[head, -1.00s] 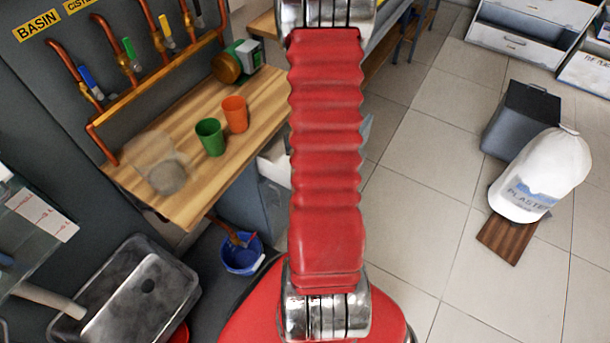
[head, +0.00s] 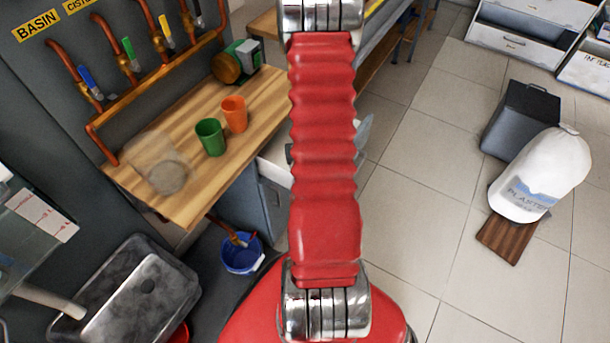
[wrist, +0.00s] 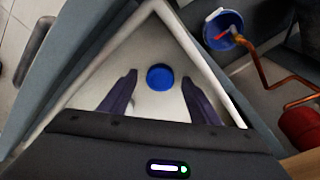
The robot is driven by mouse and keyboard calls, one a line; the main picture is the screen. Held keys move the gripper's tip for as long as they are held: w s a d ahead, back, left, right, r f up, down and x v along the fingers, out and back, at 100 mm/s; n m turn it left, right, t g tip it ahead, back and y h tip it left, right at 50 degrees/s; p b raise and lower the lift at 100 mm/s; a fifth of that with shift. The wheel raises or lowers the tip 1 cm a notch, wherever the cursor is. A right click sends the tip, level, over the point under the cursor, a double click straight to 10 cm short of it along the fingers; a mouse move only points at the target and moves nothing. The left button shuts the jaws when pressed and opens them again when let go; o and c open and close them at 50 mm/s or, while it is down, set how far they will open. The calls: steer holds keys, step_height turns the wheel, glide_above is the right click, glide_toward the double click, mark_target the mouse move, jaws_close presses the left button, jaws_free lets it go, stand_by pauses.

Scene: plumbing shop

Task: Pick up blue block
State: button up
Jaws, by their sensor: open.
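The blue block (wrist: 160,77) shows in the wrist view as a small round-topped blue piece on the pale floor of an open, drawer-like compartment (wrist: 185,45). My gripper (wrist: 160,80) is open, with its two dark fingers pointing into the compartment. One fingertip is on each side of the block, with a gap on both sides. I cannot tell the height between the fingertips and the block. In the head view my red arm hides the block and most of the gripper.
Pale walls close in around the fingers. A blue bucket (head: 242,254) with a copper pipe stands beside the grey cabinet (head: 273,205). A wooden bench (head: 190,120) holds a green cup (head: 210,137) and an orange cup (head: 234,114). Tiled floor on the right is partly clear.

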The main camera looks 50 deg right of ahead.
stand_by(0.6)
steer(key=c, duration=1.2)
steer(key=shift+o, duration=0.2)
step_height(320, 180, up, 10)
stand_by(0.7)
